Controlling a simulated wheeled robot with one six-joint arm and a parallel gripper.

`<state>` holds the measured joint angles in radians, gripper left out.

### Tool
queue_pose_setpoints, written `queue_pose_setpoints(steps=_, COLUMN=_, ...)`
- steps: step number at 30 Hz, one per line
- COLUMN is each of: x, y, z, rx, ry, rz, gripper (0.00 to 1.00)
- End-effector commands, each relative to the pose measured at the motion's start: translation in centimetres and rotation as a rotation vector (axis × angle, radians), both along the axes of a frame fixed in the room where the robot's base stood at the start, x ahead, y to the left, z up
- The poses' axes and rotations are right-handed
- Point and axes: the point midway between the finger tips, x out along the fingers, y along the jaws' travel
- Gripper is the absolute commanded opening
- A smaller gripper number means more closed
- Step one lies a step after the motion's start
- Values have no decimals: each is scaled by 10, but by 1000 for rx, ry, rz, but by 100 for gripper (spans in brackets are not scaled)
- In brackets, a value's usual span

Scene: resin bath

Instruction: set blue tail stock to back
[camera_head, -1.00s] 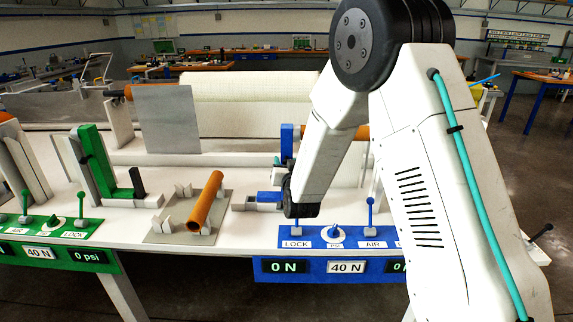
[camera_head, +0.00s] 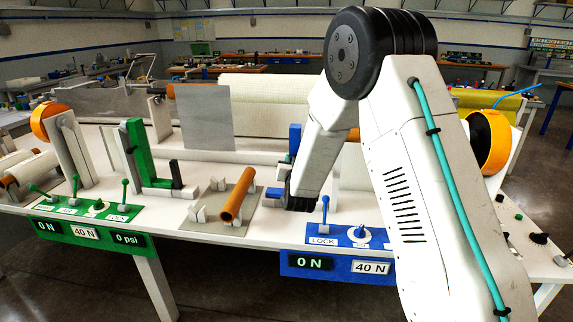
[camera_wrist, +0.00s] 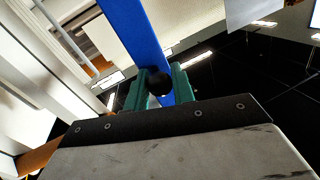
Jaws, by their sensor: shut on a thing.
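The blue tail stock (camera_head: 296,137) has a tall blue upright at the back of the table and a low blue base part (camera_head: 274,192) at the front. My gripper (camera_head: 300,200) is low beside this base, partly hidden by my arm. In the wrist view, the teal fingers of my gripper (camera_wrist: 159,88) are shut on a black round knob (camera_wrist: 159,82) in front of a blue bar (camera_wrist: 140,25). Which part of the stock the knob belongs to is hard to tell.
The blue LOCK lever (camera_head: 324,209) stands close right of my gripper on the blue panel (camera_head: 345,238). An orange tube (camera_head: 238,194) on a grey plate (camera_head: 213,223) lies to the left. The green stock (camera_head: 137,150) stands farther left. A large pale roll (camera_head: 270,100) lies behind.

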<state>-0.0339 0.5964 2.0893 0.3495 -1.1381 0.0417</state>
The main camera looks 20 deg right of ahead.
Motion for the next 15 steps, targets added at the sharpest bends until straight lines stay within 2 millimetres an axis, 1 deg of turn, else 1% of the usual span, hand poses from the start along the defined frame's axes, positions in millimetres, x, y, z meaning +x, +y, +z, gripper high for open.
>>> queue_pose_setpoints(steps=1, x=1, y=3, z=0, rx=-1, ry=0, rz=6, gripper=0)
queue_pose_setpoints(steps=4, x=1, y=4, z=1, rx=-1, ry=0, rz=8, gripper=0)
queue_pose_setpoints(steps=5, x=1, y=4, z=1, rx=-1, ry=0, rz=8, gripper=30)
queue_pose_setpoints(steps=6, x=1, y=4, z=1, rx=-1, ry=-1, rz=9, gripper=42)
queue_pose_setpoints(steps=7, x=1, y=4, z=1, rx=-1, ry=-1, rz=8, gripper=44)
queue_pose_setpoints(steps=15, x=0, y=1, z=1, rx=0, ry=-1, rz=3, gripper=44)
